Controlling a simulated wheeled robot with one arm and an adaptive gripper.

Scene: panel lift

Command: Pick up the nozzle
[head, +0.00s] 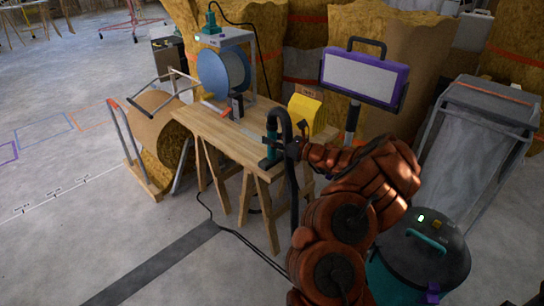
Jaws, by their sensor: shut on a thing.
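The nozzle (270,149) shows as a small upright teal and dark piece at the front right of the wooden bench top. A black hose (281,113) arches up from it and hangs down past the bench's right front. My gripper (283,149), at the end of my orange-brown arm, is shut on the nozzle from the right. The fingers are small and dark here, so their exact grip is hard to see. I cannot tell whether the nozzle's lower end touches the bench top.
The wooden bench (215,128) carries a blue-rimmed reel (222,72) and a yellow item (305,112). A purple-framed panel lamp (362,76) stands behind my arm. A teal and black vacuum (420,250) stands at the lower right. A cable lies on the floor; the left floor is open.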

